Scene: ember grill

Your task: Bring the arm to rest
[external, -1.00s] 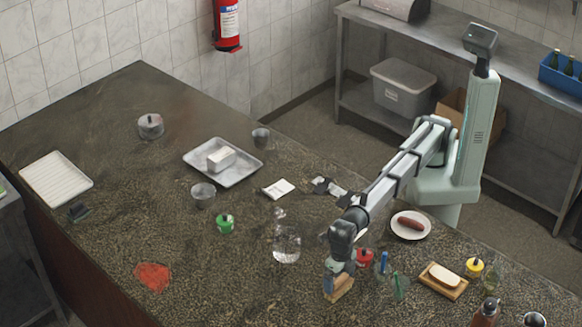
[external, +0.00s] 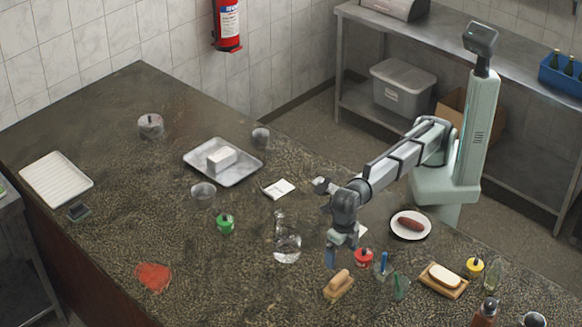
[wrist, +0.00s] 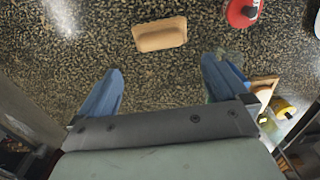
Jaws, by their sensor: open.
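My gripper (external: 336,254) is open and empty above the counter, its blue fingers pointing down. In the wrist view the two fingers of my gripper (wrist: 160,88) are spread wide with nothing between them. The tan item (wrist: 160,34) also shows in the wrist view, beyond the fingertips.
Near the gripper stand a red-lidded jar (external: 364,258), a clear glass vessel (external: 287,249) and a green bottle (external: 401,287). A plate with a sausage (external: 411,238) lies right of the arm. A metal tray (external: 240,175) holds a white block. The counter's front left is mostly clear.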

